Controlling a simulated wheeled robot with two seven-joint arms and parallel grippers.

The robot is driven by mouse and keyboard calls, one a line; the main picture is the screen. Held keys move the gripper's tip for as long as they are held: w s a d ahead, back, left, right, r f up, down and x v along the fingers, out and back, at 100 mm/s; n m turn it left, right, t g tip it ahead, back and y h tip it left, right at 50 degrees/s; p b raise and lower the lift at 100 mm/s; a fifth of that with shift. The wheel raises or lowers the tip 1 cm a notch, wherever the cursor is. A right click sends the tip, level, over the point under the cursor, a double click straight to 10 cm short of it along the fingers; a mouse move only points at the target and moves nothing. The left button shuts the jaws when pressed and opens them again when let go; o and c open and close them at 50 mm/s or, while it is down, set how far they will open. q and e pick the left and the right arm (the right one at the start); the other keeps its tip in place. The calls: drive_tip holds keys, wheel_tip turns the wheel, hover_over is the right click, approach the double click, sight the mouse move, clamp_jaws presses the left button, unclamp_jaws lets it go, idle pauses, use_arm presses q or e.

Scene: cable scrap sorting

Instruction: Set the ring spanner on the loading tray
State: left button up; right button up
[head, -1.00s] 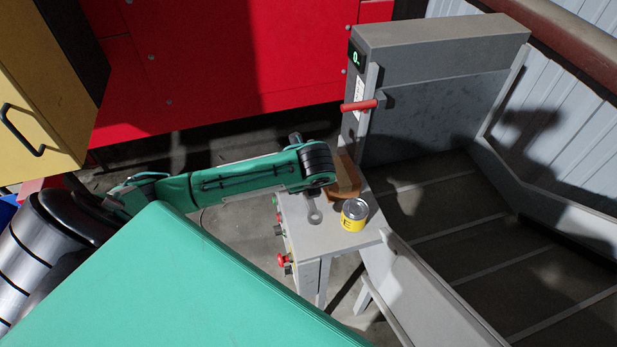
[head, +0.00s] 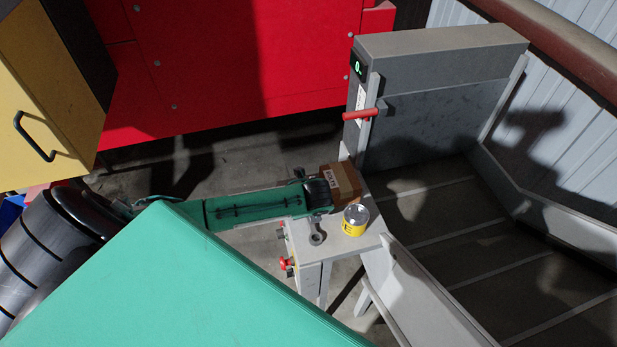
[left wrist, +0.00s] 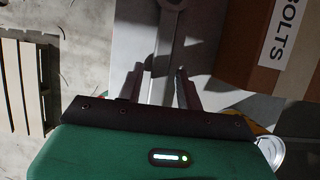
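The grey ring spanner (head: 316,238) shows its ring end near the front-left edge of a small grey stand; the arm hides the rest in the head view. In the left wrist view its shaft (left wrist: 166,40) runs upward from between the fingers. My left gripper (left wrist: 160,78) is open, one finger each side of the shaft, with visible gaps; it shows over the stand in the head view (head: 318,197). A large walled grey bed (head: 440,238) right of the stand may be the loading tray; no label confirms it. My right gripper is not in view.
A cardboard box (head: 342,180) labelled BOLTS stands close beside the left gripper. A yellow can (head: 355,220) stands near the stand's right edge. A red lever (head: 360,114) sticks out from the grey upright behind. The bed looks empty, with dark shadows.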

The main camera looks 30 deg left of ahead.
use_arm(q)
drive_tip(key=o, duration=0.4)
drive_tip(key=shift+o, duration=0.2)
drive_tip(key=shift+s+d+r+b, duration=0.15)
drive_tip(key=shift+r+b, duration=0.2)
drive_tip(key=shift+r, duration=0.2)
drive_tip(key=b+v, duration=0.3)
drive_tip(key=v, duration=0.8)
